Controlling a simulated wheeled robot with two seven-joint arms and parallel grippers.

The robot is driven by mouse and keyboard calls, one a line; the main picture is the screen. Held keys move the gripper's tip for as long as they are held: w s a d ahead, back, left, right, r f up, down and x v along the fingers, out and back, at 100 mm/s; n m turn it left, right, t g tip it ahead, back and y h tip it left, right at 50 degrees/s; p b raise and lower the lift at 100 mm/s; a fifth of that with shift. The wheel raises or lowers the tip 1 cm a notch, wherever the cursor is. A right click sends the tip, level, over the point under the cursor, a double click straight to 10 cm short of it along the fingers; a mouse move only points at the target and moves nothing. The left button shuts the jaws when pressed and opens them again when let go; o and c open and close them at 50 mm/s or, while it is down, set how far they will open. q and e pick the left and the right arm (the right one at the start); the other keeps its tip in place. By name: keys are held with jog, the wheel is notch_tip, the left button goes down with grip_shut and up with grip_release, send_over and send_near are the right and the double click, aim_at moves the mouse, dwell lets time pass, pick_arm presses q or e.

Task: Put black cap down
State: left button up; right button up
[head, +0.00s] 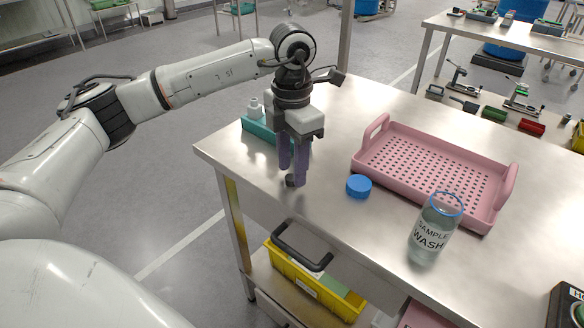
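My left gripper (294,177) points down over the near left part of the steel table (330,225). Its purple fingers are closed around a small black cap (295,181), which shows at the fingertips. The fingers partly cover the cap. I cannot tell whether the cap touches the tabletop. My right gripper is not in view.
A blue cap (359,186) lies right of the gripper. A clear "SAMPLE WASH" bottle (428,232) stands in front of a pink perforated tray (372,140). A teal holder (256,138) sits behind the gripper. Table between the gripper and bottle is mostly clear.

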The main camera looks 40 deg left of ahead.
aim_at(292, 177)
pick_arm(q)
notch_tip(292, 177, up, 11)
dwell(0.3)
dwell(0.5)
